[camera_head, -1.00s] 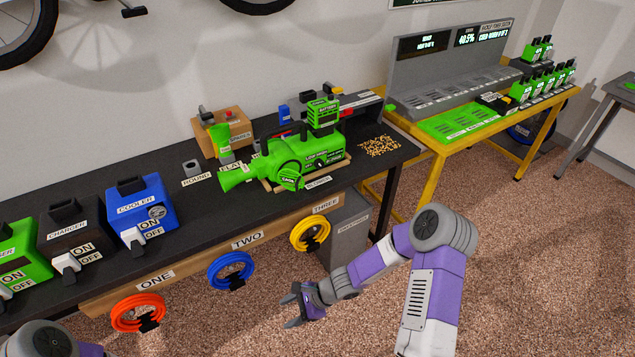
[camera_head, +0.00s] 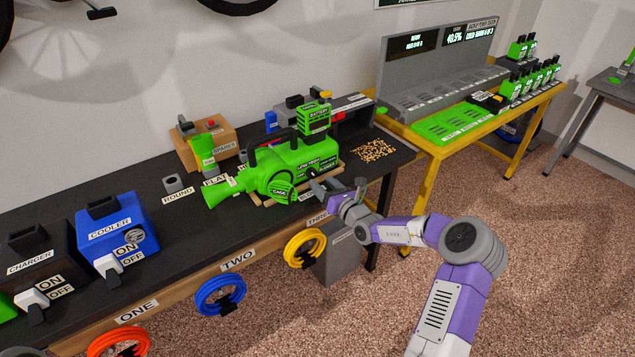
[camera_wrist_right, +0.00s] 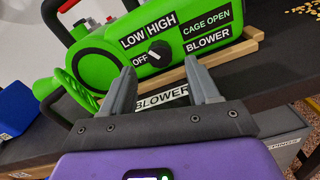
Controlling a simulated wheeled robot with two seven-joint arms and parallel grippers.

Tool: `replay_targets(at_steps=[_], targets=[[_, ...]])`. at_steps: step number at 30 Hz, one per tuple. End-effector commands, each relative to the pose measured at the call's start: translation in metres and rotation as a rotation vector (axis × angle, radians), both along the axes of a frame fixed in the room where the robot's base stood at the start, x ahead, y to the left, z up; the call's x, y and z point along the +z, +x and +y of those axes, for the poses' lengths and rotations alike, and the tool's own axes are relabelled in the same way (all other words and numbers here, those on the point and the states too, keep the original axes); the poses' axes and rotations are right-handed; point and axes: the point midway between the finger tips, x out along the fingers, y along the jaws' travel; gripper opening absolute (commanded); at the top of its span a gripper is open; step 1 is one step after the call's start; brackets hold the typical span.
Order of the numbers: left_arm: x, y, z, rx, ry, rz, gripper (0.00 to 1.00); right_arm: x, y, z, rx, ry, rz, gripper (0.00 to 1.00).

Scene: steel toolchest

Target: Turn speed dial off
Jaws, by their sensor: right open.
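The green blower (camera_head: 296,165) lies on its wooden stand on the dark bench. Its black speed dial (camera_wrist_right: 158,50) shows in the right wrist view, among the OFF, LOW and HIGH labels (camera_wrist_right: 148,29). A small white mark shows on the dial, but I cannot tell its exact setting. My right gripper (camera_head: 318,189) is in front of the blower's near side. In the wrist view its two fingers (camera_wrist_right: 165,78) are apart and empty, pointing toward the dial without visibly touching it. My left gripper is not in view.
A wooden rail (camera_wrist_right: 225,52) runs under the blower. The yellow hose coil (camera_head: 304,248) and a grey bin (camera_head: 340,258) are below the bench. Blue cooler (camera_head: 117,238) stands left.

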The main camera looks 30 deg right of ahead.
Motion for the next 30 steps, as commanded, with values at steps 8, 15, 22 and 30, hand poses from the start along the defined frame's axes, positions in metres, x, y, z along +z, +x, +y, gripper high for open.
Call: replay_targets(at_steps=[8,15,22,30], targets=[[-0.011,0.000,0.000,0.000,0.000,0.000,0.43,-0.002,0.030,0.003,0.001,0.001,0.001,0.60],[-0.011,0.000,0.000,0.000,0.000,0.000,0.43,0.000,0.034,0.003,0.001,0.000,0.002,0.60],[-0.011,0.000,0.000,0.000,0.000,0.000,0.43,-0.001,0.033,0.003,0.002,0.000,0.003,0.39],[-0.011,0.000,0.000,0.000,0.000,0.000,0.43,-0.001,0.033,0.003,0.002,0.000,0.003,0.04]])
